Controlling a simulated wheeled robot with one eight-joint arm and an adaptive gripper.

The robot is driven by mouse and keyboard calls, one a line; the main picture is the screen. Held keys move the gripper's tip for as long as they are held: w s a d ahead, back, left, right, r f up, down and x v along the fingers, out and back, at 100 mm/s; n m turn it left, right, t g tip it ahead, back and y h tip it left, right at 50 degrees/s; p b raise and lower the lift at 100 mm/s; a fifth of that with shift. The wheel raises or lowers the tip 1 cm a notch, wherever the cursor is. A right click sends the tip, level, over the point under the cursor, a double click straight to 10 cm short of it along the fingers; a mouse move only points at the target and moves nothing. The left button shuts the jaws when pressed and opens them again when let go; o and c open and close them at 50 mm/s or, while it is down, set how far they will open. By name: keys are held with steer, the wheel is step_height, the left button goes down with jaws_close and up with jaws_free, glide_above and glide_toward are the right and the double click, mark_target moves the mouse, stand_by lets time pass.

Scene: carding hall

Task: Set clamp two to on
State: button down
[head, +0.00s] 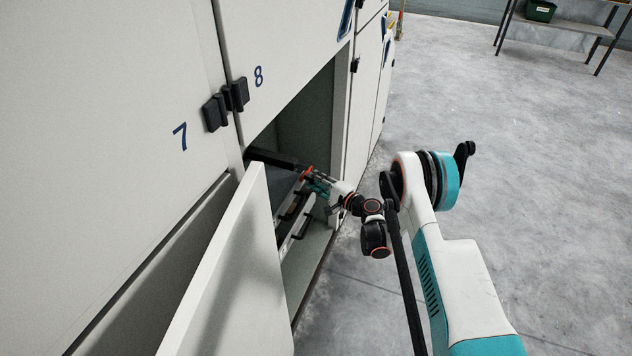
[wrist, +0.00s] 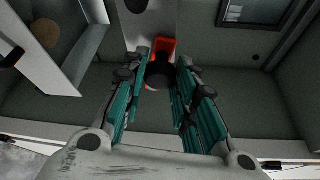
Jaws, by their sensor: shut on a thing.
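My gripper (head: 318,184) reaches through the open lower cabinet doorway. In the wrist view its teal fingers (wrist: 164,75) are closed around a red-orange part with a dark rounded end (wrist: 162,47). This red-orange part (head: 306,174) also shows in the head view, at the end of a dark bar (head: 272,158). I cannot read a clamp number or an on mark on it. The fingers hide part of it, so its setting is unclear. Black handles (head: 301,224) on a pale strip sit lower inside the cabinet.
The open cabinet door (head: 235,275) stands out to the left of my arm. The cabinet front carries the numbers 7 (head: 180,137) and 8 (head: 258,76), with black hinges (head: 226,104) between them. The floor at right is clear up to a shelf (head: 570,27) with a green bin (head: 541,11).

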steer(key=c, duration=1.3)
jaws_free()
step_height(320, 180, up, 10)
